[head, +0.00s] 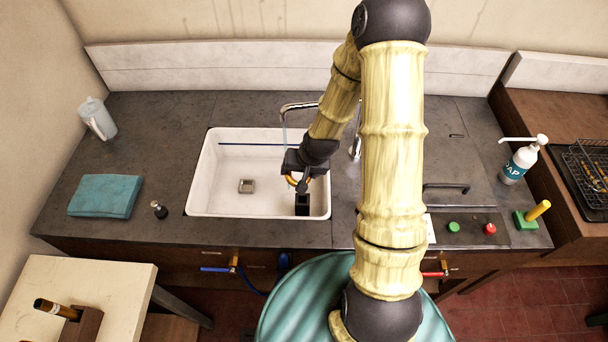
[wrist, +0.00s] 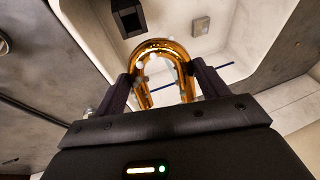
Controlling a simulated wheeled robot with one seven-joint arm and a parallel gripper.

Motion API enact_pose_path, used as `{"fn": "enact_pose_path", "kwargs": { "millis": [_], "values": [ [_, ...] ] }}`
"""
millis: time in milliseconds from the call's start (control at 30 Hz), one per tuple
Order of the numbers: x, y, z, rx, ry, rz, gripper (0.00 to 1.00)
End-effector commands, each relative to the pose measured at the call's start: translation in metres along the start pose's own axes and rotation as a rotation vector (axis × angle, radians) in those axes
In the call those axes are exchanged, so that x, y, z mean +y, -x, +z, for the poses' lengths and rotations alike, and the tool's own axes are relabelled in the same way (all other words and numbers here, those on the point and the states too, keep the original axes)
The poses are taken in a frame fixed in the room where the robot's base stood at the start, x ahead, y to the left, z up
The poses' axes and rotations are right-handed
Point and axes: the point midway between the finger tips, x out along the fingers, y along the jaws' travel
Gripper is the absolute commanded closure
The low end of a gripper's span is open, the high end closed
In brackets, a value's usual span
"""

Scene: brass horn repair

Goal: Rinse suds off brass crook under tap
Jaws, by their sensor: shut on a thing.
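My gripper (head: 301,178) is over the right part of the white sink (head: 205,178). It is shut on the brass crook (head: 291,181), a shiny golden U-shaped tube. In the wrist view the crook (wrist: 158,48) sits between the two dark fingers, its bend pointing away from my gripper (wrist: 162,88). Whitish suds spots show on its bend and legs. The chrome tap (head: 298,106) stands behind the sink, and a thin bluish stream (head: 284,128) drops from its spout. The crook appears in front of the stream; whether water touches it is unclear.
A black square holder (head: 302,204) is at the sink's front right and a drain (head: 246,186) at its middle. A dark blue line (head: 245,145) crosses the sink's back. A teal towel (head: 105,196) and a jug (head: 97,118) are left; a soap bottle (head: 521,162) is right.

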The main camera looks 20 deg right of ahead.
Motion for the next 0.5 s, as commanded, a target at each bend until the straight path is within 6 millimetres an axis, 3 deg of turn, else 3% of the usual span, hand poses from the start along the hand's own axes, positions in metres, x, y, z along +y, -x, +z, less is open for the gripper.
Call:
{"fn": "enact_pose_path", "kwargs": {
  "millis": [500],
  "values": [
    [-0.016,-0.022,-0.032,0.001,0.001,0.000,0.51]
  ]
}}
